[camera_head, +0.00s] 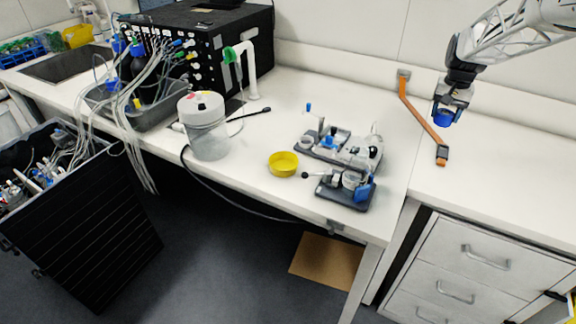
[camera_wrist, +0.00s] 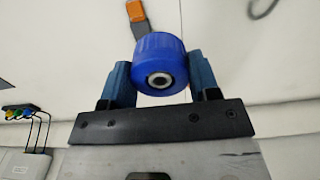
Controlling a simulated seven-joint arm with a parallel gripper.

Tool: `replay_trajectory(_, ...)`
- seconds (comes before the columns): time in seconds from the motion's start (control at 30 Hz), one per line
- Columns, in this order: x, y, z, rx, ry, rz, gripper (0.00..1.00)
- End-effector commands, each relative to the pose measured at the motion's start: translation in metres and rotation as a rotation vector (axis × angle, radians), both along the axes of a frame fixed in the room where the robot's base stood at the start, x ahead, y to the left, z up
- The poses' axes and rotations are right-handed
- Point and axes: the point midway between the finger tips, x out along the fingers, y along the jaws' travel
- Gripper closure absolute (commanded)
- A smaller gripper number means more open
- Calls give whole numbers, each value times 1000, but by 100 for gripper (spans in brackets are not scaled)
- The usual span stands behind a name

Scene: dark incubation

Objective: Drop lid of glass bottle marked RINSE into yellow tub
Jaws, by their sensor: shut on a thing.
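My gripper (camera_head: 448,104) is at the upper right, above the right-hand bench. It is shut on a blue ribbed lid (camera_head: 444,117), held clear of the bench top. In the wrist view the lid (camera_wrist: 160,60) sits between the two blue fingers of my gripper (camera_wrist: 160,78), with a dark hole ringed in light grey facing the camera. The yellow tub (camera_head: 283,164) stands on the middle bench, to the left of and below my gripper in the picture, and looks empty. I cannot make out a bottle marked RINSE; no such label is readable.
An orange strap (camera_head: 422,120) lies between my gripper and the tub. Dark trays of small apparatus (camera_head: 340,150) stand right of the tub. A white-lidded container (camera_head: 205,127) stands to its left. A grey tub with tubed bottles (camera_head: 95,100) and a black box (camera_head: 215,40) are farther left.

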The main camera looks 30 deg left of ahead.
Motion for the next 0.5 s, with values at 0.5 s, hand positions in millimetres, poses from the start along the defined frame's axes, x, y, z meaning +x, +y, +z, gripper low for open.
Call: replay_trajectory(0.5,-57,134,-3,0,1,4,65)
